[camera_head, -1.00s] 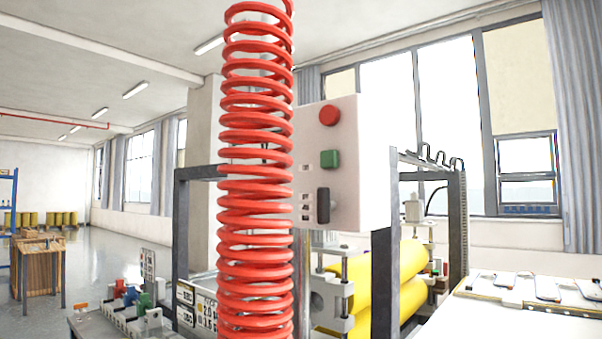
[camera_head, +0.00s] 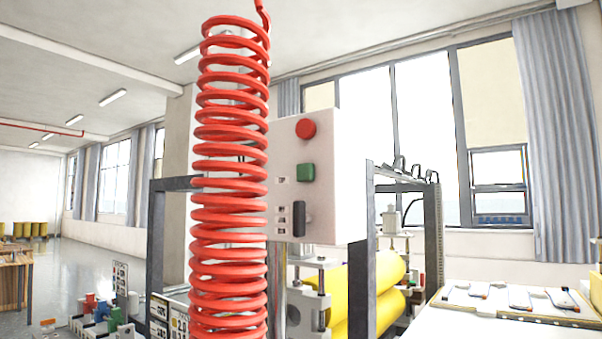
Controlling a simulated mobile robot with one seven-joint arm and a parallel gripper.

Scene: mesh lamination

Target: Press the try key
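A light control box (camera_head: 322,218) stands in the middle of the head view, above the laminating machine. On its face are a round red button (camera_head: 306,128), a square green key (camera_head: 306,172) below it, and a dark upright switch (camera_head: 299,218) with small labels beside it. The labels are too small to read, so I cannot tell which one is the try key. A tall red coil (camera_head: 229,190) stands in front and hides the left edge of the box. My gripper is not in view.
Yellow rollers (camera_head: 375,280) sit below the box between dark frame posts (camera_head: 362,285). A white table (camera_head: 505,300) with several flat items is at the right. Small coloured parts (camera_head: 100,312) lie at the lower left. Open floor extends at the far left.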

